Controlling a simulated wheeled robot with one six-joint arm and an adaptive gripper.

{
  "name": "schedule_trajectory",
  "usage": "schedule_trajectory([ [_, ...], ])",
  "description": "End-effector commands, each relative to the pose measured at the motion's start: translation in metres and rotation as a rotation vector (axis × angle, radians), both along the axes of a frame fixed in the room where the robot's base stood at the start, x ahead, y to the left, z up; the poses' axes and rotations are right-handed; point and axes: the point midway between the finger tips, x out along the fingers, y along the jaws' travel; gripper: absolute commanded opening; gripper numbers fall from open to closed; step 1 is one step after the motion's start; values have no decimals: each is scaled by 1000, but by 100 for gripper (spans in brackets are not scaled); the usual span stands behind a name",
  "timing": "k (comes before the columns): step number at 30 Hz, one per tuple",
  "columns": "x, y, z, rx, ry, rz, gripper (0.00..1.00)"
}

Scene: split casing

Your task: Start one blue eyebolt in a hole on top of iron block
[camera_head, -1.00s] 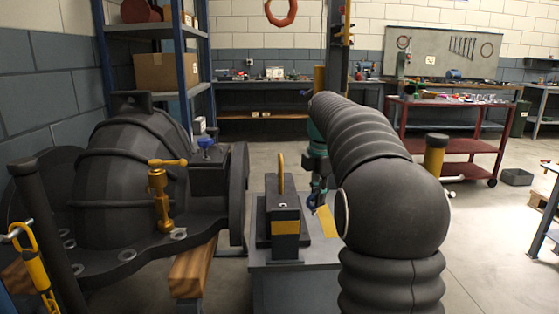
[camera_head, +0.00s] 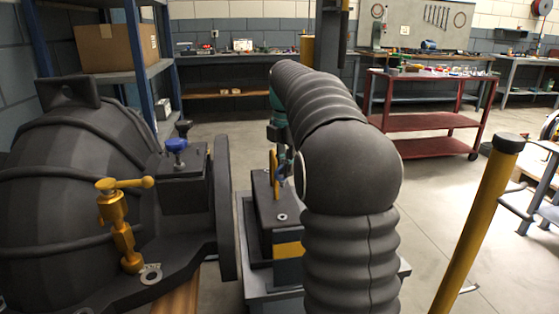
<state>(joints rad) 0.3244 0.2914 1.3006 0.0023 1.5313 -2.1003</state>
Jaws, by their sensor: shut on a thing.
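A dark iron block (camera_head: 265,213) with a yellow band on its front face stands on a grey stand. A ringed hole shows on its top near the front, and an upright yellow piece (camera_head: 274,175) rises from the top. My gripper (camera_head: 284,166) is at the end of the teal wrist, low over the block's right side, partly behind the yellow piece and my dark arm. It is shut on a small blue thing, apparently the blue eyebolt. The eyebolt's lower end is hidden, so I cannot tell whether it touches a hole.
A yellow post (camera_head: 478,235) stands at right. A red cart (camera_head: 425,122) is behind, with open floor before it.

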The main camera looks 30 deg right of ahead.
Motion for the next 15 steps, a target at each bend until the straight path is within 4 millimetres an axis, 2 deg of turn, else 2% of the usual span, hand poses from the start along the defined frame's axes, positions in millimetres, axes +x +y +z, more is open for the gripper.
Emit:
schedule_trajectory([
  [15, 0, 2, -57, 2, 2, 2, 0],
])
